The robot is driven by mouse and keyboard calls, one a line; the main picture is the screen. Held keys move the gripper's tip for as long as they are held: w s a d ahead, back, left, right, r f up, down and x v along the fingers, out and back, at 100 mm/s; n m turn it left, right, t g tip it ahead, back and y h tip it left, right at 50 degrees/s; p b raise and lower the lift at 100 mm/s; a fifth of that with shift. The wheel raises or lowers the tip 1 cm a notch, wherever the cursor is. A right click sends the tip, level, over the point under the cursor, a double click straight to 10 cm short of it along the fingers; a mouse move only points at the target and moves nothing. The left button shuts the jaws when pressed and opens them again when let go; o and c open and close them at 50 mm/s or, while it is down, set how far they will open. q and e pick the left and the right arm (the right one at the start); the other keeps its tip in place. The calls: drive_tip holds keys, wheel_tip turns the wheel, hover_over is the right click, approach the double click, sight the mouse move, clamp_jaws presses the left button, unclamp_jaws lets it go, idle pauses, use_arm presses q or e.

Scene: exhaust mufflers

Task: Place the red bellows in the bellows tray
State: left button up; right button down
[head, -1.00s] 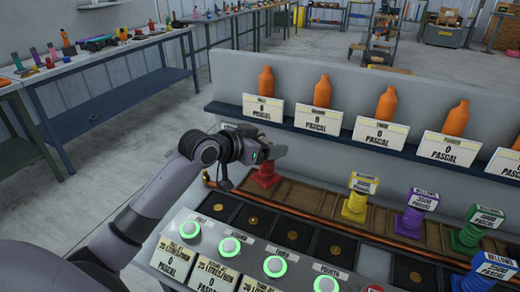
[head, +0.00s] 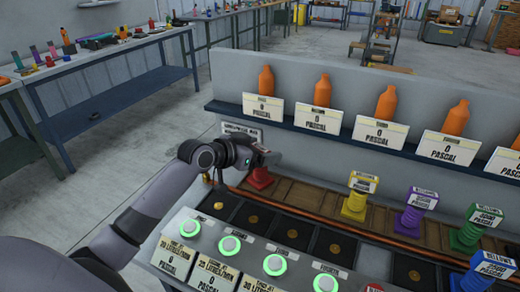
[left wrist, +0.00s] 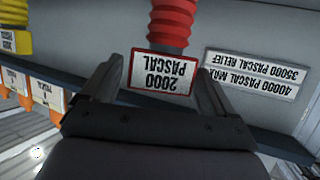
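The red bellows (head: 260,179) stands upright at the left end of the brown bellows tray (head: 325,203). My gripper partly covers its top, and how its base sits is hard to see. My left gripper (head: 264,155) is at the bellows' top. In the left wrist view, the red ribbed body (left wrist: 172,22) has a 2000 Pascal plate (left wrist: 162,74) at its end. The open fingers (left wrist: 160,82) are on either side of this plate, with a small gap at the left. My right gripper is not in view.
Yellow (head: 357,197), purple (head: 412,212) and green (head: 469,228) bellows stand farther right. A shelf with orange bottles (head: 322,92) rises behind. A panel with green-lit buttons (head: 229,244) and black coin slots (head: 252,219) lie in front.

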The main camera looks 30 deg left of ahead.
use_arm(q)
drive_tip(key=shift+r, duration=0.15)
drive_tip(key=shift+s, duration=0.1)
drive_tip(key=v, duration=1.1)
drive_tip(key=shift+s+r+b, duration=0.2)
drive_tip(key=shift+s+b, duration=0.1)
drive_tip(key=shift+s, duration=0.05)
drive_tip(key=shift+a, duration=0.15)
